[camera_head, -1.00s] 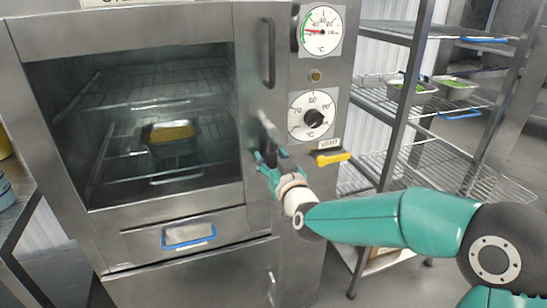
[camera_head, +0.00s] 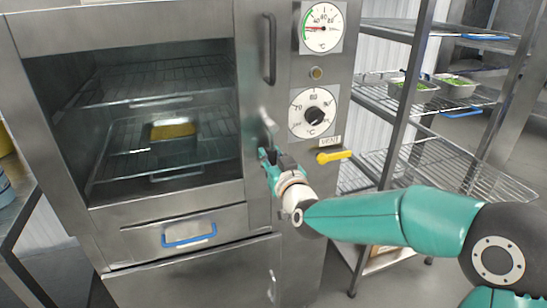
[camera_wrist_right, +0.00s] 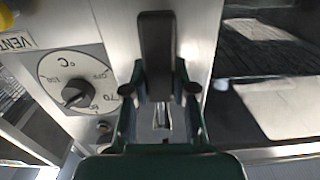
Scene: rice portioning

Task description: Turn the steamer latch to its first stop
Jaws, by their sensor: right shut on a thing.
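The steamer latch (camera_head: 269,126) is a dark lever on the steamer front, at the right edge of the door window. In the right wrist view the latch (camera_wrist_right: 157,45) stands as a black bar between the fingers. My right gripper (camera_head: 272,157) is shut on its lower part; the fingers (camera_wrist_right: 158,97) lie on both sides of it. The steamer (camera_head: 262,215) is a steel cabinet with a window showing wire racks and a tray of yellow food (camera_head: 173,130). My left gripper is not in view.
A temperature dial with a black knob (camera_head: 314,115), a gauge (camera_head: 323,28) and a yellow vent lever (camera_head: 333,157) are right of the latch. A long door handle (camera_head: 269,50) is above. A wire shelf rack (camera_head: 445,165) stands at right; a blue-handled drawer (camera_head: 130,240) is below the window.

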